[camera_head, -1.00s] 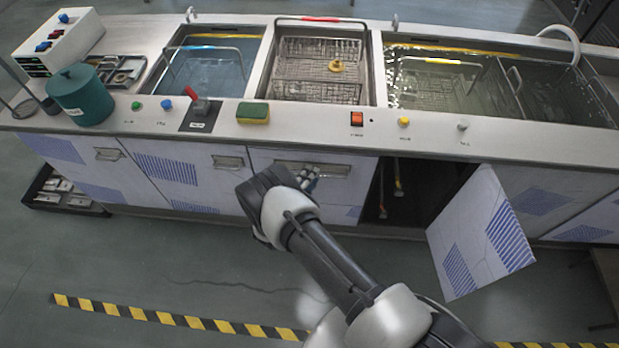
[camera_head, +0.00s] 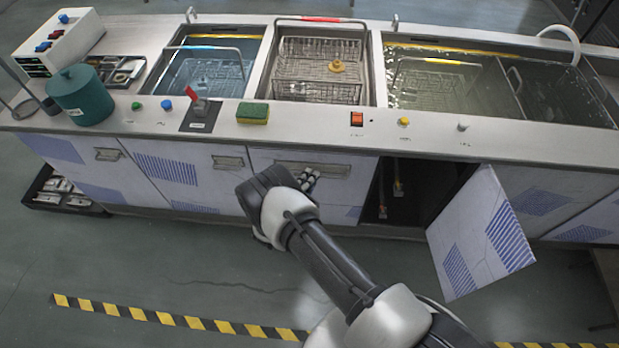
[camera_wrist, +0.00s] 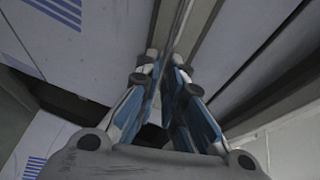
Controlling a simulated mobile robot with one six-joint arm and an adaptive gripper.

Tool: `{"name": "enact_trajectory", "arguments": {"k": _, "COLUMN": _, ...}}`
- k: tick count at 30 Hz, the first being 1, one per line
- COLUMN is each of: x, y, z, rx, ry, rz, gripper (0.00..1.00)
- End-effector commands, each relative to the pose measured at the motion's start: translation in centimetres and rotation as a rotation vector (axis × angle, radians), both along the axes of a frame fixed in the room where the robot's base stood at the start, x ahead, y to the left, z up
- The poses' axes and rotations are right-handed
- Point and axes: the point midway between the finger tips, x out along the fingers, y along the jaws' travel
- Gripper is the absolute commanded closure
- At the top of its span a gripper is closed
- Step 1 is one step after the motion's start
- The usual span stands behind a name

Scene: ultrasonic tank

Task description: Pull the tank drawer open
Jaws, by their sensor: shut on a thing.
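The tank drawer (camera_head: 340,193) is a white front panel below the counter, left of the open dark compartment, and it looks flush with the cabinet. Its wide metal handle (camera_head: 335,170) runs along the top of the panel. My gripper (camera_head: 311,177) is at the handle, partly hidden behind my own arm. In the wrist view my gripper (camera_wrist: 167,72) has its blue-sided fingers drawn together around the thin handle bar (camera_wrist: 181,22). The exact contact at the fingertips is hard to see.
A cabinet door (camera_head: 480,235) hangs open to the right, beside the dark compartment (camera_head: 415,190). A black tray (camera_head: 65,198) lies on the floor at the left. The floor before the drawer is clear up to the striped tape (camera_head: 180,319).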

Motion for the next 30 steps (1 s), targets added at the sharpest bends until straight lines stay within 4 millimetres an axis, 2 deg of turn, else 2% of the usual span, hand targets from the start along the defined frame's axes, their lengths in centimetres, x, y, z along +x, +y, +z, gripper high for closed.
{"name": "enact_trajectory", "arguments": {"k": 5, "x": -0.7, "y": 0.0, "z": 0.0, "rx": -0.001, "ry": 0.002, "rz": 0.000, "gripper": 1.00}}
{"name": "enact_trajectory", "arguments": {"k": 11, "x": -3.5, "y": 0.2, "z": 0.0, "rx": -0.004, "ry": 0.003, "rz": 0.003, "gripper": 1.00}}
{"name": "enact_trajectory", "arguments": {"k": 30, "x": -20.2, "y": 0.9, "z": 0.0, "rx": -0.003, "ry": -0.001, "rz": 0.009, "gripper": 1.00}}
